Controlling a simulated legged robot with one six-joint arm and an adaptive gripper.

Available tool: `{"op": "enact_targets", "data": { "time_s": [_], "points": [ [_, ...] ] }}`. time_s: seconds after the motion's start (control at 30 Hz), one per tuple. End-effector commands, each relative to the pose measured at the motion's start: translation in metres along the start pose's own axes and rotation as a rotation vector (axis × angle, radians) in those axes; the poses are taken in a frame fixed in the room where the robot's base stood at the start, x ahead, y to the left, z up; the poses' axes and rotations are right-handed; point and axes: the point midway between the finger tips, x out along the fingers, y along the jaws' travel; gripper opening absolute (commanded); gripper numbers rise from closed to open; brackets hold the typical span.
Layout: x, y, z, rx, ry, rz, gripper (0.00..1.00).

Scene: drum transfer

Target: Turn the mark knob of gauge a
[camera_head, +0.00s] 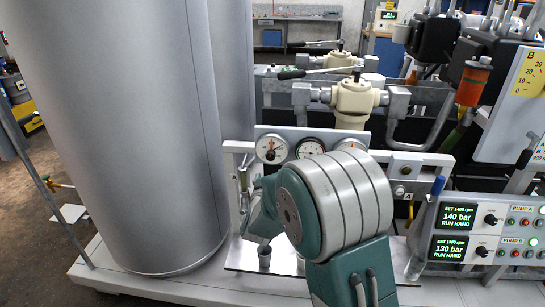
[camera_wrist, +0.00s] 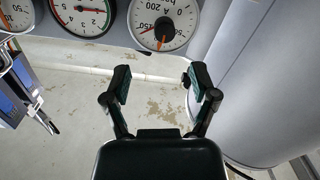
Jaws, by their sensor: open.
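In the head view my arm hides most of my gripper.
Two more gauges (camera_wrist: 83,17) (camera_wrist: 17,15) sit beside gauge a. A large grey cylinder (camera_head: 140,130) stands close on the left in the head view. White pipework with a valve (camera_head: 355,98) is behind the gauges. A pump control panel (camera_head: 487,231) is at the right.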

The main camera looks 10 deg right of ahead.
Motion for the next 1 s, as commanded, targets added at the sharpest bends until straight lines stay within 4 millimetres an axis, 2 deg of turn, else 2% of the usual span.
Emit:
{"op": "enact_targets", "data": {
  "time_s": [0.13, 0.23, 0.5, 0.7, 0.83, 1.0],
  "points": [
    [0.005, -0.004, 0.003, -0.014, 0.016, 0.022, 0.76],
    [0.017, -0.003, 0.003, -0.013, 0.017, 0.022, 0.76],
    [0.067, 0.001, 0.003, -0.011, 0.016, 0.022, 0.76],
    [0.096, 0.000, 0.001, -0.011, 0.016, 0.020, 0.76],
    [0.106, -0.001, 0.001, -0.012, 0.017, 0.020, 0.76],
    [0.109, -0.001, 0.001, -0.013, 0.016, 0.018, 0.76]
  ]
}}
